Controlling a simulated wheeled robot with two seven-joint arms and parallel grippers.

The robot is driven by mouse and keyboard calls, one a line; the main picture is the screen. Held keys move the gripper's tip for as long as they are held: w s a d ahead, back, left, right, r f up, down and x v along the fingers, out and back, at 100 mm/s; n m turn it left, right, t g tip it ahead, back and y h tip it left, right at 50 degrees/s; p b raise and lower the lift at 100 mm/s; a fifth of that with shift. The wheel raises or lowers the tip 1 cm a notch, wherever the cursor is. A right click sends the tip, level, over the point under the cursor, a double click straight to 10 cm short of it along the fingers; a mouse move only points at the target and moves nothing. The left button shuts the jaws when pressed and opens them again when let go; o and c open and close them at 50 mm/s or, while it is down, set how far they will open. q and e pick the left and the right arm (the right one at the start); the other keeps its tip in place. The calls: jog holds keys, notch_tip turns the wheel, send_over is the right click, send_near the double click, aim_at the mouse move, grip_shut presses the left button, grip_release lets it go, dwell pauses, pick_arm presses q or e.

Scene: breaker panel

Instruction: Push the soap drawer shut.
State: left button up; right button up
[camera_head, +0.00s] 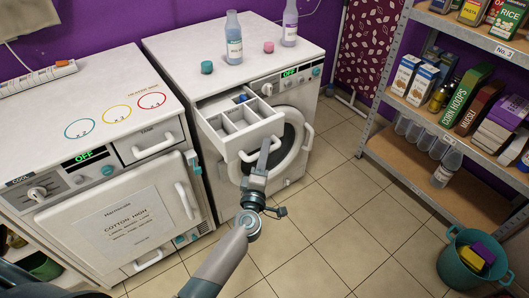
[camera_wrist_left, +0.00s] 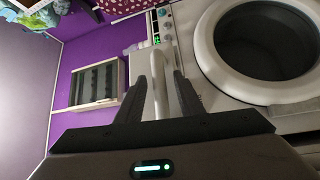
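The soap drawer (camera_head: 238,122) is pulled out of the upper left of the white washing machine (camera_head: 236,58). Its open compartments and a blue item inside show in the head view. A pale curved handle (camera_head: 248,156) runs along its front. My left gripper (camera_head: 265,148) is at the right part of this handle. In the left wrist view its two dark fingers (camera_wrist_left: 160,82) stand apart with a pale bar, apparently the handle, between them. Whether they touch it I cannot tell. My right gripper is in neither view.
The round washer door (camera_head: 291,140) is below and right of the drawer. A white dryer (camera_head: 120,222) stands at left. Bottles (camera_head: 234,45) and caps stand on the washer top. A stocked shelf (camera_head: 440,120) and a teal bin (camera_head: 468,262) are at right. Tiled floor between is clear.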

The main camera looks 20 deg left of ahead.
aim_at(231, 118)
pick_arm(q)
grip_shut()
